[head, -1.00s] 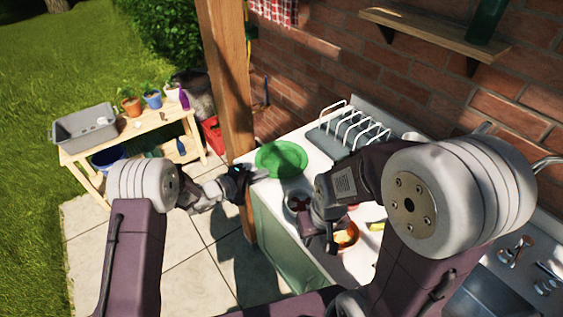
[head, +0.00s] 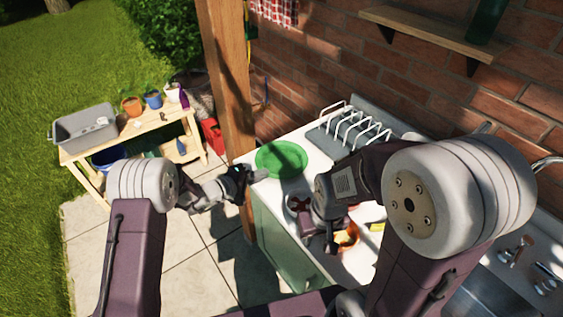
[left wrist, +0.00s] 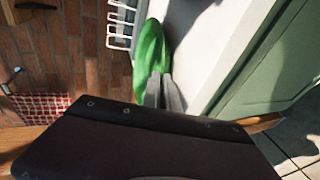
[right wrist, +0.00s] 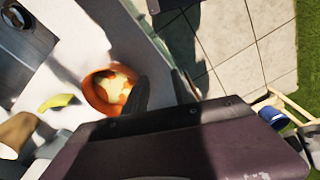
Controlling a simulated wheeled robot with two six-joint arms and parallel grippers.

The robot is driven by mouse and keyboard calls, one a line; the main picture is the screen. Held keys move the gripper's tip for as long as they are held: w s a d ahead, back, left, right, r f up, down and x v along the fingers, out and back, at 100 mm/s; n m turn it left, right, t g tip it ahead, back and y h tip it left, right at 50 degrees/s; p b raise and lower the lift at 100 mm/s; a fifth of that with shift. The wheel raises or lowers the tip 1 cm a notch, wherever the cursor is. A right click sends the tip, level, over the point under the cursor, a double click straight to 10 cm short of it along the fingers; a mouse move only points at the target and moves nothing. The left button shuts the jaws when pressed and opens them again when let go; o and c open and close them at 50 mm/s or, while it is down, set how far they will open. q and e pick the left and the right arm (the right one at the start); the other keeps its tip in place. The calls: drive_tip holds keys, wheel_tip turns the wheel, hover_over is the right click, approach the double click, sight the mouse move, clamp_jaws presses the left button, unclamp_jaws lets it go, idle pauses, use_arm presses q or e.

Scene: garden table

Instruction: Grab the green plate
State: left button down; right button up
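The green plate (head: 280,156) lies on the white counter, close to the wooden post. It also shows in the left wrist view (left wrist: 150,50), where its near rim meets my fingers. My left gripper (head: 262,174) is at the plate's near left rim. In the left wrist view its two fingers (left wrist: 163,82) are close together with the rim between their tips, and they look shut on it. My right gripper (right wrist: 160,90) is open and empty, beside an orange bowl (right wrist: 98,92); its fingers are mostly hidden in the head view.
A white dish rack (head: 352,130) stands behind the plate. The wooden post (head: 228,80) rises close to my left gripper. A potting table with a grey tub (head: 84,128) stands left.

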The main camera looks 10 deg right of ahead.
idle(0.4)
use_arm(q)
wheel_tip(320, 180, up, 10)
drive_tip(key=shift+b, duration=0.35)
